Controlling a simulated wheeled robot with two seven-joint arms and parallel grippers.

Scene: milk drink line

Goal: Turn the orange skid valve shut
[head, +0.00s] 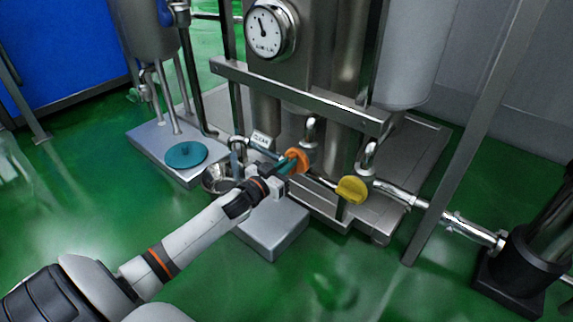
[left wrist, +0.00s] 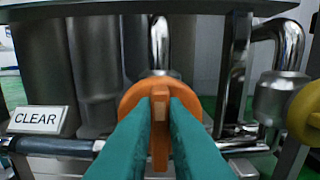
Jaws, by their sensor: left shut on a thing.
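The orange skid valve (head: 300,157) is on the pipework low at the front of the steel skid. In the left wrist view its round orange disc (left wrist: 131,98) has a raised grip bar (left wrist: 160,149) that runs upright in the picture. My left gripper (head: 288,164) reaches in from the left. Its teal fingers (left wrist: 160,112) lie on both sides of the bar and are shut on it. The fingers hide part of the disc. My right gripper is not in view.
A yellow valve (head: 352,190) is just right of the orange one. A CLEAR sign (head: 261,139) stands to the left. A steel bowl (head: 217,180) and a teal disc (head: 186,155) are further left. A slanted post (head: 437,208) stands at the right.

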